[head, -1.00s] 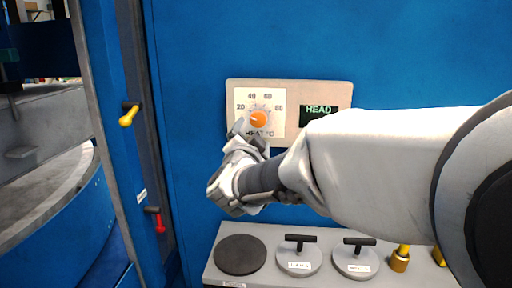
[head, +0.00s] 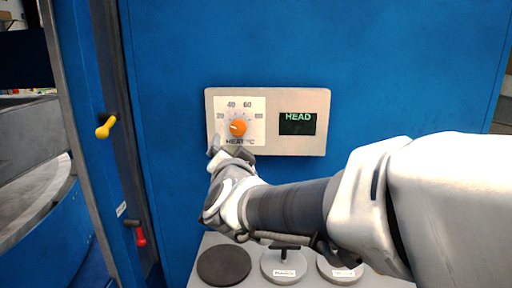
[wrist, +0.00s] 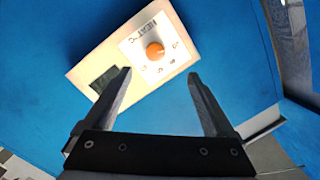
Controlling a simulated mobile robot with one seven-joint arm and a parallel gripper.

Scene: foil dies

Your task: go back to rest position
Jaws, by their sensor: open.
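My gripper (head: 231,155) is in front of the blue machine wall, just below the heat dial's plate in the head view. In the wrist view my gripper (wrist: 160,85) is open and empty, its two fingers spread apart. The orange heat knob (head: 238,127) sits on a white scale plate on a beige panel (head: 318,143). The knob also shows in the wrist view (wrist: 155,51), beyond the fingertips and not between them.
Below my arm is a grey shelf with a dark disc (head: 224,265) and two lighter discs with black T-handles (head: 284,265). At the left, a yellow-handled lever (head: 106,127) and a red-handled lever (head: 140,236) stick out from the blue frame. The wall above the panel is clear.

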